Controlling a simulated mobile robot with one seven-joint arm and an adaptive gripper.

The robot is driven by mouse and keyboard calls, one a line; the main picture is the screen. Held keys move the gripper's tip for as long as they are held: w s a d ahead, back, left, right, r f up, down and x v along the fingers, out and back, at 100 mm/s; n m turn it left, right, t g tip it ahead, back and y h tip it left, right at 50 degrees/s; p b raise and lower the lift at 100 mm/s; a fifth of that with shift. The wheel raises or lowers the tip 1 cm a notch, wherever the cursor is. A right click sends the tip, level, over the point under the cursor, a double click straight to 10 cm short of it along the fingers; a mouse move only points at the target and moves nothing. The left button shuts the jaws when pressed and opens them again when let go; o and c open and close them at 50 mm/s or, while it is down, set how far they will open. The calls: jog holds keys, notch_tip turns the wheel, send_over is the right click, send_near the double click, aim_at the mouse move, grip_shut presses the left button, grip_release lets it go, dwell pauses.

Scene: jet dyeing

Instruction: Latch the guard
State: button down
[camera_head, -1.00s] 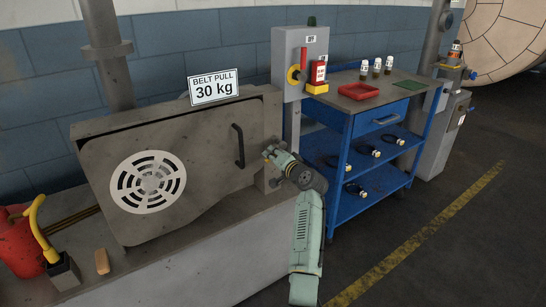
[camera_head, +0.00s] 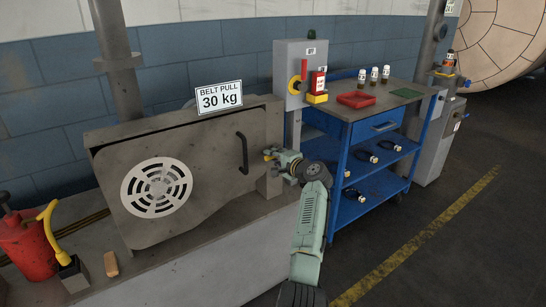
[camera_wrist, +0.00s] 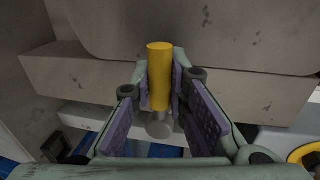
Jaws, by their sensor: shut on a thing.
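The guard (camera_head: 205,200) is a grey panel with a round white vent and a black bar handle (camera_head: 243,153). It stands on the grey bench and looks closed or nearly closed; I cannot tell whether its right edge is flush. My gripper (camera_head: 271,155) is at the guard's right edge, beside a grey post. In the wrist view my gripper (camera_wrist: 161,80) is shut on a yellow cylindrical latch knob (camera_wrist: 160,72) with a round grey metal end (camera_wrist: 159,125). The knob lies between the purple finger pads. The latch's far end and its seat are hidden.
A sign reading "BELT PULL 30 kg" (camera_head: 219,97) stands above the guard. A grey control box (camera_head: 301,70) and a blue cart (camera_head: 343,150) are close on the right. A red can (camera_head: 27,247) and a wooden block (camera_head: 111,264) are at the left. Open floor lies front right.

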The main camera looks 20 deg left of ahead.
dwell(0.3)
jog(key=c, duration=1.6)
grip_release()
jog(key=shift+o, duration=0.2)
jog(key=shift+d, duration=0.1)
jog(key=v, duration=1.2)
